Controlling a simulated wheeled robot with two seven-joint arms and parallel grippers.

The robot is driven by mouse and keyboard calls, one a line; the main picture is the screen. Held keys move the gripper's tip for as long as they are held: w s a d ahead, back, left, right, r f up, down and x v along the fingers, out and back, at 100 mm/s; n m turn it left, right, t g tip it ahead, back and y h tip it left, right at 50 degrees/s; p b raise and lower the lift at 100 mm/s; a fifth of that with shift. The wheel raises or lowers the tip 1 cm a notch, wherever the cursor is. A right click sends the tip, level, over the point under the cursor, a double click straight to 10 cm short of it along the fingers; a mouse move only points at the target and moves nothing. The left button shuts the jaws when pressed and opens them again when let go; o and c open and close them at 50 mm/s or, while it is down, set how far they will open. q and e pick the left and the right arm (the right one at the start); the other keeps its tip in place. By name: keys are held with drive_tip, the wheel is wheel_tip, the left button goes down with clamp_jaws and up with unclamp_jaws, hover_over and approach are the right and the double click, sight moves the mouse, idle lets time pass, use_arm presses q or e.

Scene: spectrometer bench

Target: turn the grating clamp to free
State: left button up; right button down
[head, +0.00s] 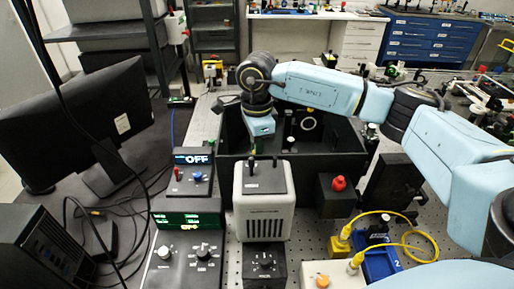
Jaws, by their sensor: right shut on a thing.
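My right arm comes in from the right, and its gripper (263,148) points down into the open black box (230,142) behind the grey vented housing. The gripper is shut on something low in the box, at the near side. The fingertips and the thing between them are too small and partly hidden to make out. I take it to be the grating clamp, but its position, turned or not, cannot be read. My left gripper is not in view.
The grey housing (264,215) stands just in front of the gripper. A black block with a red knob (338,183) is to its right, beside yellow cables (420,236). Control boxes, one reading OFF (193,159), and a monitor (85,125) stand at left.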

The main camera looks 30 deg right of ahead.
idle(0.4)
drive_tip(key=c, duration=1.3)
unclamp_jaws()
wheel_tip(320, 180, up, 14)
drive_tip(key=shift+f, duration=0.25)
